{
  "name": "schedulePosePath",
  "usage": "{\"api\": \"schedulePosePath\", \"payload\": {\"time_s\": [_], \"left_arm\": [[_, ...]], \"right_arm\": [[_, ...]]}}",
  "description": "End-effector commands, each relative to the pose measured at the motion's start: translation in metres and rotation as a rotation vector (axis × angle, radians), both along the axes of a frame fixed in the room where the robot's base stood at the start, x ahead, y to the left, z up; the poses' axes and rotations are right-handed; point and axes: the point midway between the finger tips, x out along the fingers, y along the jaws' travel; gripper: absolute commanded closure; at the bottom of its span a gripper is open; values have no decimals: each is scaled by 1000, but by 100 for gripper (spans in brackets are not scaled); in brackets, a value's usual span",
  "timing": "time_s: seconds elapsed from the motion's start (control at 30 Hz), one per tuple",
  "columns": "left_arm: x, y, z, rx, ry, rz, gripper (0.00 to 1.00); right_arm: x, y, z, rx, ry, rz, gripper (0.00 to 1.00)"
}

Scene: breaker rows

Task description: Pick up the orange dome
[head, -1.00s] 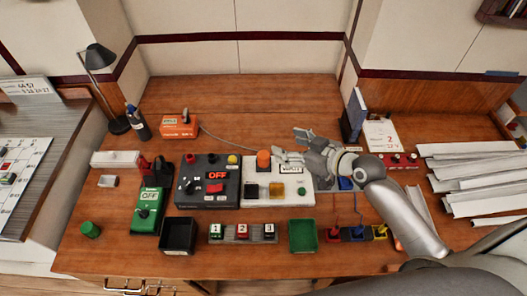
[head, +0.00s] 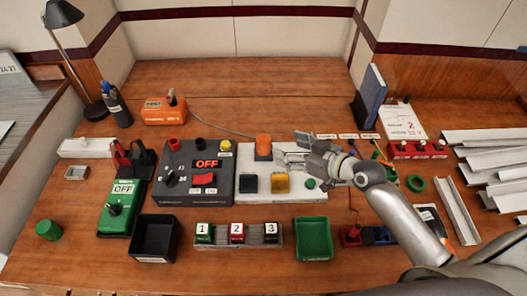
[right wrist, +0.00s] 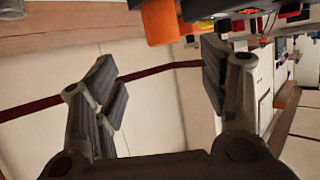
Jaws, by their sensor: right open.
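The orange dome (head: 263,146) stands upright on the back part of the white panel (head: 310,196). In the right wrist view it shows at the top (right wrist: 160,22), off the line between the finger tips. My right gripper (head: 291,150) is just right of the dome in the head view, over the panel, with its fingers pointing left. In the right wrist view its two fingers (right wrist: 160,88) are wide apart, with nothing held between them. I cannot tell how high it is above the panel. My left gripper is not in view.
A yellow block (head: 280,183), a black block (head: 249,183) and a green button (head: 310,184) sit on the panel. The dark OFF box (head: 220,190) adjoins it at left. A green tray (head: 313,240) lies in front. A blue binder (head: 370,95) stands behind right.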

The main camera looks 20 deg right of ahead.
Motion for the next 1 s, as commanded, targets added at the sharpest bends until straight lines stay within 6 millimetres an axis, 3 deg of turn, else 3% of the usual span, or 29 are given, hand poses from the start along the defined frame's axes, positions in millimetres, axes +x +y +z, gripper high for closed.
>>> {"api": "schedulePosePath", "payload": {"time_s": [0.4, 0.67, 1.0], "left_arm": [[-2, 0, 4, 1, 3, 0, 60], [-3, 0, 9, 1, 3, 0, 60], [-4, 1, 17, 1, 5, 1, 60]], "right_arm": [[40, 22, -19, 2, -1, -2, 32], [53, 32, -23, 4, 0, 0, 32], [83, 53, -37, 2, 0, -1, 32]]}}
